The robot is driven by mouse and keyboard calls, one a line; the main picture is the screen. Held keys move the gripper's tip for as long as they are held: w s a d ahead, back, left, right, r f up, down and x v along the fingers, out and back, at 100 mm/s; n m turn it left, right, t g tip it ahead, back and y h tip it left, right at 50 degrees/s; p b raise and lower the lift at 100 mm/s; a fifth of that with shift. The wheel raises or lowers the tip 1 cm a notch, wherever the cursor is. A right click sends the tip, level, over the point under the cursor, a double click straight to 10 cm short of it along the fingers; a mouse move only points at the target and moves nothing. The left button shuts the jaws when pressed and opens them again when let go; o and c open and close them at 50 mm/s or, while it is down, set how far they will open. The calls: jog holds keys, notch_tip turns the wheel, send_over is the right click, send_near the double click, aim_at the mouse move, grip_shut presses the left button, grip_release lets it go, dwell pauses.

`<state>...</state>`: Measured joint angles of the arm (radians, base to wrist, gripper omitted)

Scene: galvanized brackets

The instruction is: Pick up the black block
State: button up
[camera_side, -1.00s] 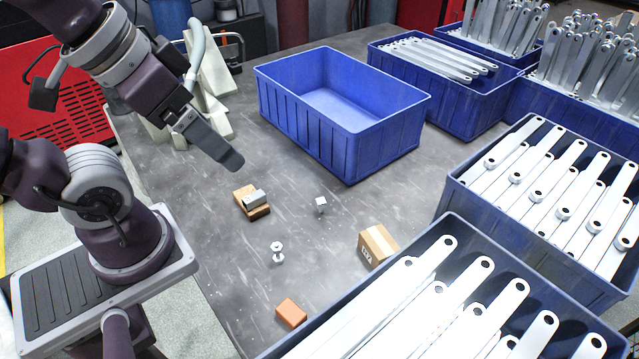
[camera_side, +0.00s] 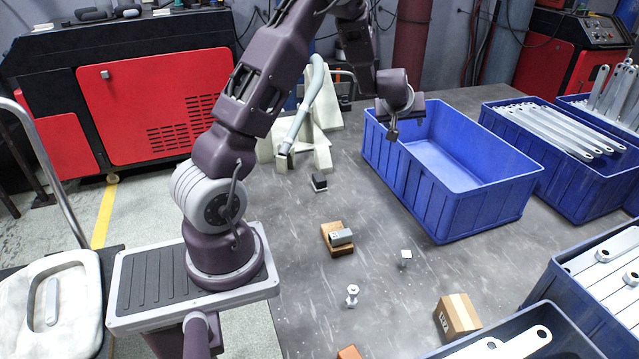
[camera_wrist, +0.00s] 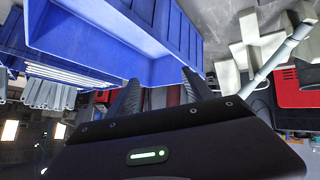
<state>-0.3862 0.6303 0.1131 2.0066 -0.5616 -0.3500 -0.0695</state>
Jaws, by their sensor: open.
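The black block (camera_side: 320,182) is a small dark cube on the grey table, just in front of the white stand. A pale edge shows beneath it. My gripper (camera_side: 391,134) is raised, to the right of and well above the block, by the left end of the empty blue bin. In the wrist view its two dark fingers (camera_wrist: 162,92) are apart, with nothing visible between them. The wrist view shows the blue bin (camera_wrist: 110,40) but not the black block.
A brown wooden block with a grey metal piece (camera_side: 340,238) lies nearer the front. A small metal cube (camera_side: 405,257), a bolt-like part (camera_side: 352,295) and a cardboard box (camera_side: 457,315) are on the table. The white stand (camera_side: 315,135) rises behind the block. Bins of brackets line the right.

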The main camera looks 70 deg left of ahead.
jog(key=s+a+f+n+g+y, duration=0.2)
jog(key=s+a+f, duration=0.1)
jog(key=a+f, duration=0.55)
jog(key=n+g+y, duration=0.3)
jog(key=g+y, duration=0.1)
jog(key=y, duration=0.1)
send_over(319, 177)
jog(key=d, duration=0.2)
jog(key=f, duration=1.2)
jog(key=shift+w+a+f, duration=0.1)
jog(key=shift+a+f, duration=0.1)
notch_tip(319, 177, down, 6)
jog(key=shift+r, duration=0.1)
jog(key=shift+a+f, duration=0.95)
jog(key=shift+a, duration=0.1)
jog(key=shift+a+f, duration=0.15)
jog(key=shift+a, duration=0.25)
grip_shut()
